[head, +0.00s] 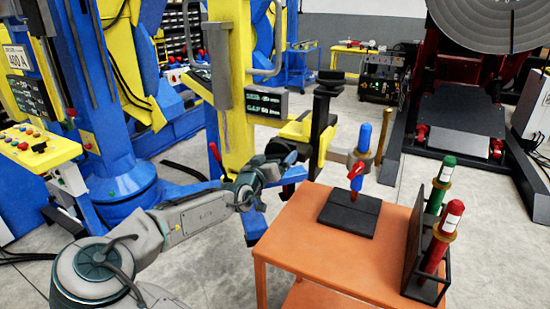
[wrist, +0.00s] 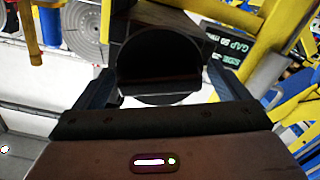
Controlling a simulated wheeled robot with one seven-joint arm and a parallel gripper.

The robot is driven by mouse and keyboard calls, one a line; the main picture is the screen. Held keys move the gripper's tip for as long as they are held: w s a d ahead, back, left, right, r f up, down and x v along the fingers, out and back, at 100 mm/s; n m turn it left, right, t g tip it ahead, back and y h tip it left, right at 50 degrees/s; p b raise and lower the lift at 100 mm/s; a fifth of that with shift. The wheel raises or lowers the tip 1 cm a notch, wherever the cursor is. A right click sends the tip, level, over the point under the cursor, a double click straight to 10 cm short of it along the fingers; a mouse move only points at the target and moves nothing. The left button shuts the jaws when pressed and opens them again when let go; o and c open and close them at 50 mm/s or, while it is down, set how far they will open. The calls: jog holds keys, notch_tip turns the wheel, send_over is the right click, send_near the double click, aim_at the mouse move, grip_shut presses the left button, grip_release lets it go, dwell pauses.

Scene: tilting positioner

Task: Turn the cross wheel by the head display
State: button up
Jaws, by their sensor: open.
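The head display (head: 267,104) is a dark panel with pale text on the yellow column, and it also shows tilted in the wrist view (wrist: 228,45). I cannot make out a clear cross-shaped wheel in either view. Below the display, dark parts and my wrist overlap and hide what lies behind them. My gripper (head: 283,158) is in front of the yellow and black welding head. In the wrist view my gripper (wrist: 160,92) has its two fingers wide apart. A large round black part (wrist: 158,68) shows between and beyond them; I cannot tell whether they touch it.
An orange table (head: 330,250) stands to the right with a black pad (head: 349,213), a blue and red torch (head: 360,150) above it, and a rack holding red and green cylinders (head: 440,235). A yellow control panel (head: 35,148) is at the left. Floor is free behind the table.

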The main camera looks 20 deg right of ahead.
jog(key=shift+w+d, duration=0.1)
jog(key=shift+d, duration=0.05)
jog(key=c, duration=0.7)
jog(key=shift+n, duration=0.3)
